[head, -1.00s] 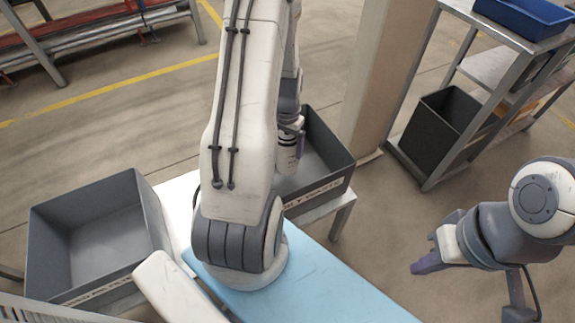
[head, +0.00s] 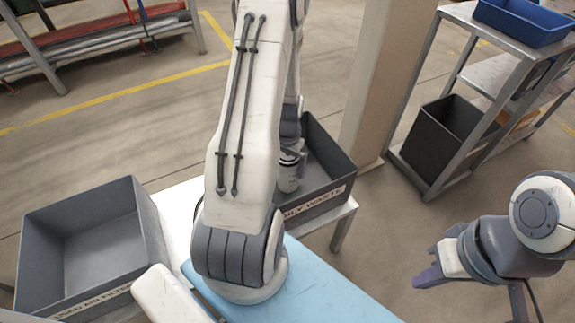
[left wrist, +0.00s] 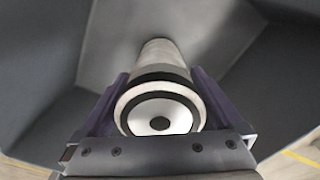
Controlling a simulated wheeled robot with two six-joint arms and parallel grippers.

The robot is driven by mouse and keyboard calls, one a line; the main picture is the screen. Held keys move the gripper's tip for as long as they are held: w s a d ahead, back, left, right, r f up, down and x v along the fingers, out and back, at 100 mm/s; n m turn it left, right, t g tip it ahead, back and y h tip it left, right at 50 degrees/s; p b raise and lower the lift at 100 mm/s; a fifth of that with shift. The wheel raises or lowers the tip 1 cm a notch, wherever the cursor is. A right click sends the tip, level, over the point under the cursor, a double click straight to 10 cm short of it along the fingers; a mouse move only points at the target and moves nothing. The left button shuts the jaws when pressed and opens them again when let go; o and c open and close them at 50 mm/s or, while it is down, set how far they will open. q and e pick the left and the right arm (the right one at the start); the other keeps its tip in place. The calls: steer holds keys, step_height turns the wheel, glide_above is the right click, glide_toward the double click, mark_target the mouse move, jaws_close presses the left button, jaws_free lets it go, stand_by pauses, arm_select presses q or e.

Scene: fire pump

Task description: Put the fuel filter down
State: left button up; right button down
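The fuel filter, a pale cylinder with a black band (head: 289,174), is in the oily waste bin (head: 335,190) in the head view, partly hidden by my left arm. In the left wrist view the filter (left wrist: 158,105) shows end-on between the two purple fingers of my left gripper (left wrist: 160,110), which is shut on it. Grey bin walls surround it there. Whether its far end touches the bin floor I cannot tell. My right gripper (head: 428,267) is empty, its fingers apart, away from the bins at the right.
A second grey bin (head: 150,225), labelled for used air filters, stands empty at the left. A light blue surface (head: 330,290) lies in front. A beige pillar (head: 385,80) and a metal shelf with a black bin (head: 440,135) stand at the right.

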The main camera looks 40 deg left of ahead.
arm_select(q)
steer(key=shift+r, duration=0.1)
step_height(320, 180, up, 12)
steer(key=p, duration=0.4)
steer(key=shift+r, duration=0.1)
steer(key=s+d+r+m, duration=0.15)
steer(key=d+r, duration=0.35)
steer(key=d, duration=0.5)
steer(key=s+d+r+m, duration=0.1)
steer(key=d+r+m, duration=0.3)
steer(key=d, duration=0.6)
steer(key=s+d+r+m+h, duration=0.1)
steer(key=s+d+r+m, duration=0.3)
steer(key=s+d, duration=0.7)
steer(key=s+r, duration=0.1)
steer(key=s, duration=0.2)
steer(key=shift+r, duration=0.4)
